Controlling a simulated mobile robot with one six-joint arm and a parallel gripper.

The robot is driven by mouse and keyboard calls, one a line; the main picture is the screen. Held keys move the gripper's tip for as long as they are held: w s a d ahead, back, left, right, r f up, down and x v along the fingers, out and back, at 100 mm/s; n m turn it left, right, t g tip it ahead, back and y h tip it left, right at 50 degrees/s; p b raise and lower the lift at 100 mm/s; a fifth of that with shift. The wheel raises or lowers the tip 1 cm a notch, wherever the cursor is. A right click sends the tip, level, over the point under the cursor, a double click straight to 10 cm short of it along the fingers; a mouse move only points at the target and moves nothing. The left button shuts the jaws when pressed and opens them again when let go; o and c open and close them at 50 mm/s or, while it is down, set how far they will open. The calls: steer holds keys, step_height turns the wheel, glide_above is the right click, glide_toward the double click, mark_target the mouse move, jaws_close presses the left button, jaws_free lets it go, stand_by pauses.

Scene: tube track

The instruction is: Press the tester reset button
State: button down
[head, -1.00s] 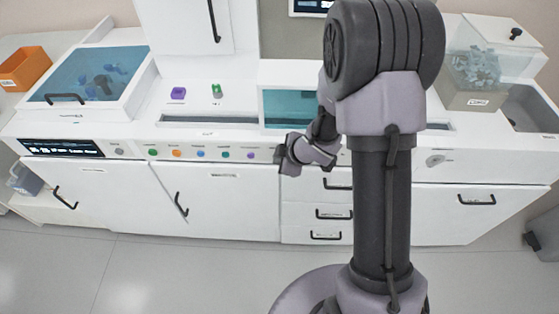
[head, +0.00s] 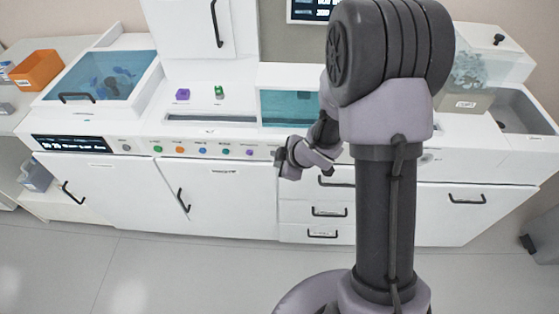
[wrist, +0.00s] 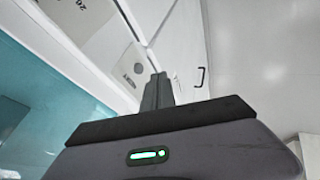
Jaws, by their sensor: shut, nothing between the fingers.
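A row of small coloured round buttons (head: 202,151) runs along the white bench front in the head view. A grey round button (head: 125,147) sits at its left end, beside a dark display (head: 72,144). Another grey round control (head: 427,159) is partly hidden behind my arm, right of it. I cannot tell from the labels which is the tester reset button. My gripper (head: 281,160) is shut and empty, just right of the purple button (head: 249,153). In the wrist view its fingers (wrist: 157,92) are together, near a white panel with a small grey round spot (wrist: 138,68).
A teal-windowed box (head: 290,105) stands behind my gripper. Drawers (head: 318,210) with black handles are below it. A blue-lidded bin (head: 100,80) and an orange bin (head: 36,70) are at the left. A clear-topped container (head: 468,85) is at the right. The floor (head: 180,270) in front is clear.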

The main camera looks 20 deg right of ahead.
steer(key=p+v, duration=0.1)
steer(key=v, duration=0.1)
steer(key=p+v, duration=0.1)
steer(key=v, duration=0.2)
steer(key=shift+w+d+r, duration=0.2)
steer(key=shift+w+r, duration=0.1)
steer(key=shift+r, duration=0.1)
steer(key=shift+s, duration=0.1)
steer(key=s+d+r+m+h+b, duration=0.1)
steer(key=d+r+m+h, duration=0.1)
steer(key=r+m, duration=0.3)
steer(key=s+d+r+m+h, duration=0.2)
steer(key=d+r, duration=0.1)
steer(key=r, duration=0.4)
steer(key=s+a+r+m+y, duration=0.1)
steer(key=s+a+r+m, duration=0.1)
steer(key=s, duration=0.4)
steer(key=s+a+r+m+y+b, duration=0.1)
steer(key=s+a+r+m, duration=0.2)
steer(key=s+a+m, duration=0.2)
steer(key=s+a+r+m+g+y, duration=0.1)
steer(key=s+a+r+m, duration=0.2)
steer(key=s, duration=0.4)
steer(key=shift+a+r+m+b, duration=0.2)
steer(key=shift+a+m+b, duration=0.1)
steer(key=shift+a+m, duration=0.1)
steer(key=shift+s, duration=0.1)
